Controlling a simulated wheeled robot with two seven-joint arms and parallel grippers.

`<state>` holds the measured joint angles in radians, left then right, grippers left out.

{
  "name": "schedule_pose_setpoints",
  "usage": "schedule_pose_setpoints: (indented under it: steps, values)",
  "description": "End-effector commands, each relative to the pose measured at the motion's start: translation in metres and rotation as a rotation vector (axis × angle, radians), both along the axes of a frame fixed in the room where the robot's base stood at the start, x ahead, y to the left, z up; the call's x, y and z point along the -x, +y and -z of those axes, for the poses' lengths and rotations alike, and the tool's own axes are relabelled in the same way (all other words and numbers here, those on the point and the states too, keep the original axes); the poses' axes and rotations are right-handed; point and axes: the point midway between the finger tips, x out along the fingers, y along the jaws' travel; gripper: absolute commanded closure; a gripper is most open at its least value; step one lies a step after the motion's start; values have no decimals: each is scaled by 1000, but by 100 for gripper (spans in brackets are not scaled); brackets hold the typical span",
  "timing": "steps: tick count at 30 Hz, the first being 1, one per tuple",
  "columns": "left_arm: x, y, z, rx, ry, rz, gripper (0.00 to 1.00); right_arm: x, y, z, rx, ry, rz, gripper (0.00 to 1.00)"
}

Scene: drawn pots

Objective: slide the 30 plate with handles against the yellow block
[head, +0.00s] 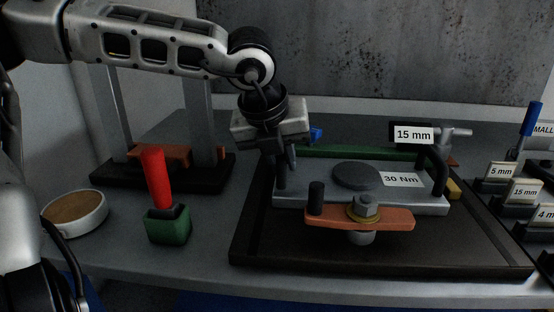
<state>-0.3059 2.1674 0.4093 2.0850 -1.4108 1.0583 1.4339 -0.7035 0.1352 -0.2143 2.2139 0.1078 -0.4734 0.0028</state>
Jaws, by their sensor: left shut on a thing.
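The grey plate with handles (316,190), marked 30 Nm, lies on the dark tray. It has an upright black handle (434,165) at its right end and a round dark disc on top. My left gripper (286,163) is shut on the handle at the plate's left end, which it largely hides. The yellow block (454,188) shows just beyond the plate's right end, partly hidden by it. I cannot tell whether plate and block touch. My right gripper is not in view.
A green strip (375,153) runs behind. The dark tray (380,261) is bare in front. A red-handled tool in a green block (168,225) and a round bowl (76,213) stand left.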

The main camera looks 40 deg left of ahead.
Motion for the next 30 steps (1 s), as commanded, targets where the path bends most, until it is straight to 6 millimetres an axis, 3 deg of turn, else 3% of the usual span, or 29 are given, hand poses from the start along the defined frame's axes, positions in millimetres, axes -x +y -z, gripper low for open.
schedule_pose_setpoints:
  steps: [30]
  values:
    - [-14,-21,-2,4,-7,5,100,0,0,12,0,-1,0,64]
